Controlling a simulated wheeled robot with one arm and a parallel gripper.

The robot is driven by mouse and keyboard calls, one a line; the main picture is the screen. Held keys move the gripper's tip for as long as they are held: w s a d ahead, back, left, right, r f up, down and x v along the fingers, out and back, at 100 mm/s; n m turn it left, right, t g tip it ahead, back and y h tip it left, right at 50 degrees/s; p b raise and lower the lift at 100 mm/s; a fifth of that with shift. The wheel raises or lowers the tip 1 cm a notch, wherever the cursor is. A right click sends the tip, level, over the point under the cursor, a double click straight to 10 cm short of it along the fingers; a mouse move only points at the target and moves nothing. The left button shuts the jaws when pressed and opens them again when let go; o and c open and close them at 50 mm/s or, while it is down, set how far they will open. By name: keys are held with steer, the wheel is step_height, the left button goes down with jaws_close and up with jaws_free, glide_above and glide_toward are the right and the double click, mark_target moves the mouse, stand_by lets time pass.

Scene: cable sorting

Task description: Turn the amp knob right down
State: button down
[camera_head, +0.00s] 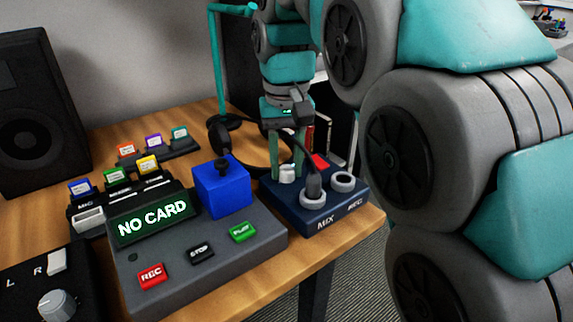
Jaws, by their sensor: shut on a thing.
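My gripper (287,165) reaches down over the back of a dark blue box (318,208) marked MIX and REC. Its two teal fingers are shut on a small pale grey knob-like piece (288,173) at that box; the fingers partly hide it. A larger grey round knob (57,305) with a pale pointer line sits on a black box (20,310) marked L and R at the bottom left, far from my gripper. A pale switch-like cap (57,262) stands on the same box. No label reading amp shows.
A grey recorder (200,262) reading NO CARD stands between the boxes, with a blue block (222,187) on it. A dark speaker (40,110) is at left, coloured cards behind.

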steer(key=n, duration=0.5)
stand_by(0.6)
steer(key=c, duration=0.5)
jaws_free()
steer(key=shift+c, duration=0.2)
steer(key=shift+r, duration=0.1)
